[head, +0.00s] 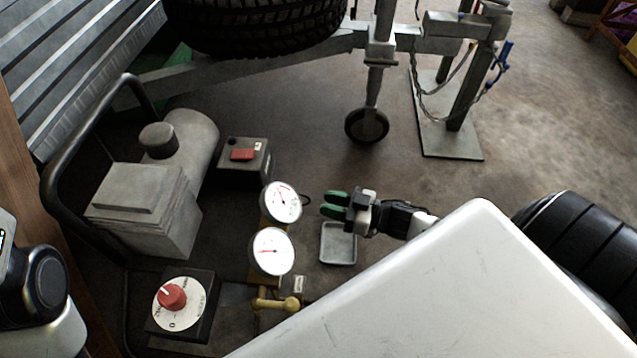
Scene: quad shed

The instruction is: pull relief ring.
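A compressor with a grey tank (190,140) and a ribbed grey block (150,210) stands at the left. I cannot make out a relief ring. My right gripper (327,204), with green fingertips, is just right of the upper gauge, above the floor. Its fingers are slightly apart with nothing visible between them. My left gripper is out of view; only part of the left arm shows at lower left.
A small grey tray (338,258) lies below my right gripper. A black tubular handle (60,150) arches at left. A trailer jockey wheel (367,126) stands behind.

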